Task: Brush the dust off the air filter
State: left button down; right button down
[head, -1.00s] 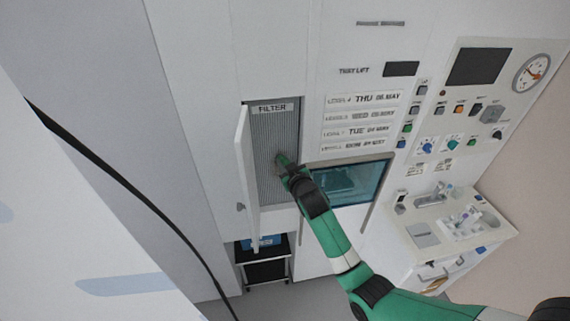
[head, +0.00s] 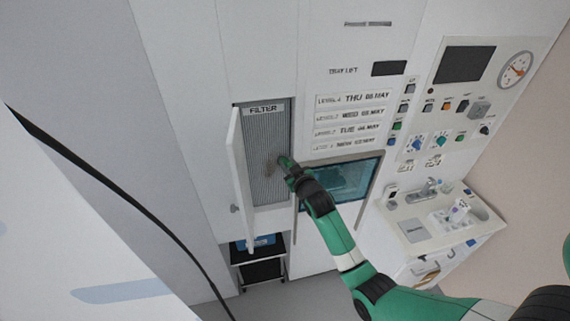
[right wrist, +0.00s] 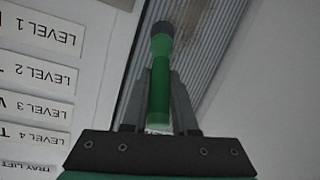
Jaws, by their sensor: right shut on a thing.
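The air filter (head: 258,135) is a grey ribbed panel in an open cabinet bay labelled FILTER in the head view. Its ribs also show at the top of the right wrist view (right wrist: 215,45). A brownish dust patch (head: 269,164) lies on its lower middle. My right gripper (head: 288,167) is at the filter's right edge. It is shut on a green-handled brush (right wrist: 160,80) with a dark head, which points toward the filter. Whether the brush tip touches the filter cannot be told. My left gripper is not in view.
The white filter door (head: 238,165) stands open on the left. A glass window (head: 345,180) is right of the bay, below level labels. A control panel (head: 450,105) and a sink counter (head: 425,215) are further right. A dark trolley (head: 262,272) stands below.

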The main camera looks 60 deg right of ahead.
jog(key=shift+w+a+b, duration=0.35)
jog(key=shift+w+a, duration=0.2)
jog(key=shift+w, duration=0.1)
jog(key=shift+w, duration=0.1)
jog(key=shift+w+a+b, duration=0.4)
jog(key=shift+w+a, duration=0.15)
jog(key=shift+w, duration=0.1)
jog(key=shift+s+d+p, duration=0.5)
jog(key=shift+s+d, duration=0.15)
jog(key=shift+s, duration=0.1)
jog(key=shift+s, duration=0.1)
